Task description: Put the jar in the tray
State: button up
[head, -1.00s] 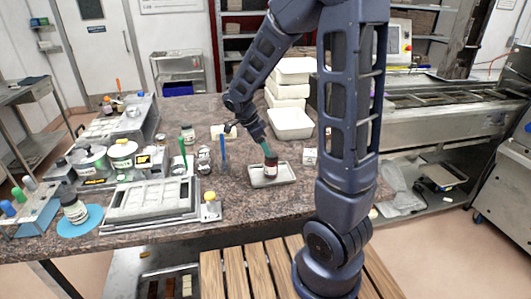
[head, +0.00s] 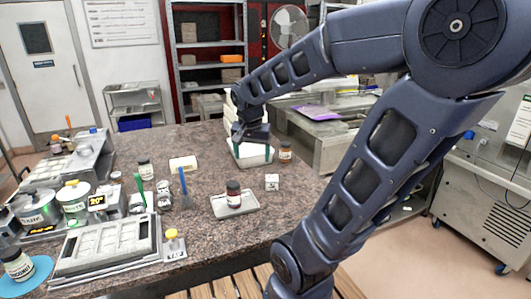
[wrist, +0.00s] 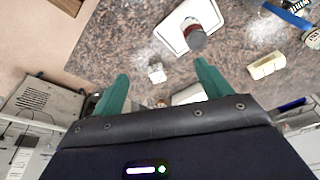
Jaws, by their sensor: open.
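A small dark jar with a red-and-white label and dark cap (head: 233,191) stands upright in a shallow pale grey tray (head: 219,209). In the wrist view the jar (wrist: 195,36) is seen from above, inside the tray (wrist: 172,22). My gripper (head: 252,152) is open and empty, behind and above the jar, clear of it. Its green fingers (wrist: 160,78) are spread apart in the wrist view, with nothing between them touching them. The jar is upright and not tilted in the head view.
A small white block (head: 272,182) stands right of the tray. An amber jar (head: 285,152) stands farther back, near a white container (head: 262,158). A blue stick (head: 184,187) and a mould plate (head: 105,245) are to the left.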

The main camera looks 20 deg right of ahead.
jog(key=s+d+r+n+t+y, duration=0.1)
jog(key=s+r+n+t, duration=0.1)
jog(key=s+n, duration=0.4)
jog(key=shift+s+d+r, duration=0.35)
jog(key=shift+s+r, duration=0.25)
jog(key=shift+r, duration=0.05)
